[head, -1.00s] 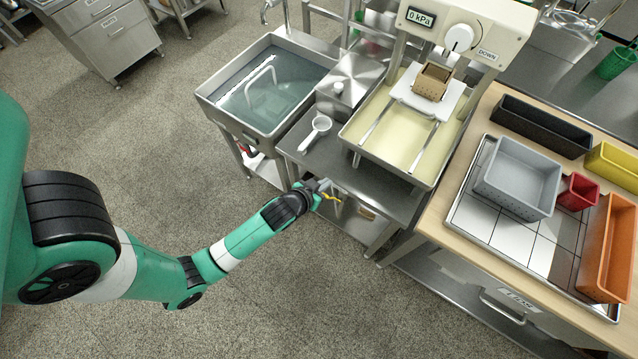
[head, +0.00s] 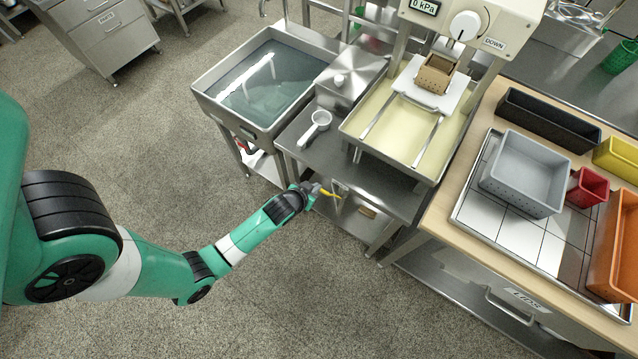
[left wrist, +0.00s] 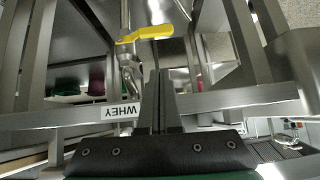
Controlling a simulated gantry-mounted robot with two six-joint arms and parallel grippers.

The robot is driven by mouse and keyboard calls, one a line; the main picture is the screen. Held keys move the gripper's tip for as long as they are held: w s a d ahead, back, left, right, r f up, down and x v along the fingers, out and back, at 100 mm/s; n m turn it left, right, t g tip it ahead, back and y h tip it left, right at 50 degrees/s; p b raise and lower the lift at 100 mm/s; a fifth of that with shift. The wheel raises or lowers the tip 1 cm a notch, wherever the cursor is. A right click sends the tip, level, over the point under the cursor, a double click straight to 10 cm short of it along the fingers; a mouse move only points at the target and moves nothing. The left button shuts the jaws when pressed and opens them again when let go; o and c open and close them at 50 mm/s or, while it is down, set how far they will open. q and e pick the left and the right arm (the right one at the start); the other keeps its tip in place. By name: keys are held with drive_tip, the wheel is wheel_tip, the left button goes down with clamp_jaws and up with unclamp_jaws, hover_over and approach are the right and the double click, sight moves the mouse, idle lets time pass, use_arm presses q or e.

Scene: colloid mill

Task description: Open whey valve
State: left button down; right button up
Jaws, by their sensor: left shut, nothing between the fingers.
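The yellow valve handle (left wrist: 146,34) is in the upper middle of the left wrist view. It lies roughly crosswise to the metal pipe (left wrist: 125,18). A white WHEY label (left wrist: 113,112) is on the steel rail below it. In the head view the yellow handle (head: 329,193) shows small at the front of the press stand. My left gripper (head: 315,187) is shut and empty, close beside the handle. In the left wrist view its fingers (left wrist: 160,75) point up toward the handle and appear apart from it. My right gripper is not in view.
A sink of liquid (head: 202,88) stands to the left. A wooden table (head: 436,224) with bins on a tray stands to the right. The floor in front is clear.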

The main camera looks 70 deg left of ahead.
sight(322, 191)
use_arm(q)
wheel_tip(322, 191, down, 6)
drive_tip(key=w+a+b, duration=0.1)
drive_tip(key=w+b, duration=0.1)
drive_tip(key=b, duration=0.1)
drive_tip(key=shift+a+f+b, duration=0.25)
drive_tip(key=shift+a+b, duration=0.1)
